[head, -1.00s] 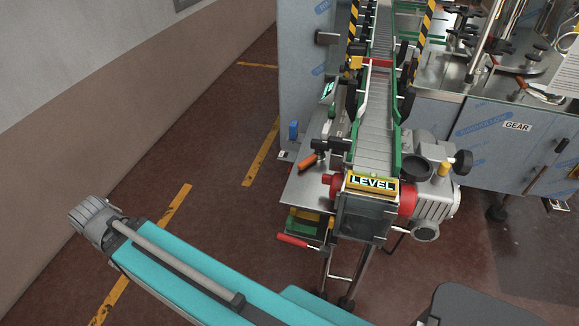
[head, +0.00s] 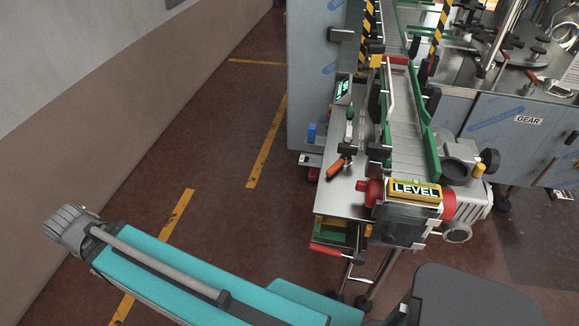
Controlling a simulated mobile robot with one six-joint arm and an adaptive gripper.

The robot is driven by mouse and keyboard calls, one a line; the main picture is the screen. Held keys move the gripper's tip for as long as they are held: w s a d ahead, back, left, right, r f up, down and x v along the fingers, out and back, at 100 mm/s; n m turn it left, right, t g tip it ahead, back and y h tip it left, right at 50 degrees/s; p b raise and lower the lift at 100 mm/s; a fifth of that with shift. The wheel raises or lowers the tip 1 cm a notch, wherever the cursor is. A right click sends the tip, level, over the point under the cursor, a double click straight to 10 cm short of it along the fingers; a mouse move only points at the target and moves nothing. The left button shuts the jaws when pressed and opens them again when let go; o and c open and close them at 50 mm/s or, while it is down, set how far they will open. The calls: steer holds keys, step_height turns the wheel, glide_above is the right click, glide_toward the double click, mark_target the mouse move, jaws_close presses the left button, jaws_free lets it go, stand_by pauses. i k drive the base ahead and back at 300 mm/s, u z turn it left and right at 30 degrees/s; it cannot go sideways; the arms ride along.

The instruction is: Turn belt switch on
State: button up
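In the head view, the conveyor belt (head: 412,135), grey and slatted with green side rails, runs away from me, right of the centre. A yellow LEVEL sign (head: 414,190) is at its near end. A small dark panel with a lit green display (head: 343,89) stands left of the belt. A small blue box (head: 311,132) is at the side of the grey cabinet. I cannot tell which part is the belt switch, or its position. My gripper is not in view.
An orange-handled lever (head: 338,169) and a red handle (head: 326,249) stick out left of the conveyor. A GEAR cabinet (head: 510,135) stands right. A long teal body (head: 160,275) crosses the lower left; I cannot tell if it is mine. Brown floor (head: 225,170) is open between the wall and the machine.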

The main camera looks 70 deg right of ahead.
mark_target(314, 172)
steer(key=z, duration=0.05)
steer(key=i, duration=0.9)
steer(key=z, duration=3.25)
steer(key=k, duration=0.25)
steer(key=u, duration=0.25)
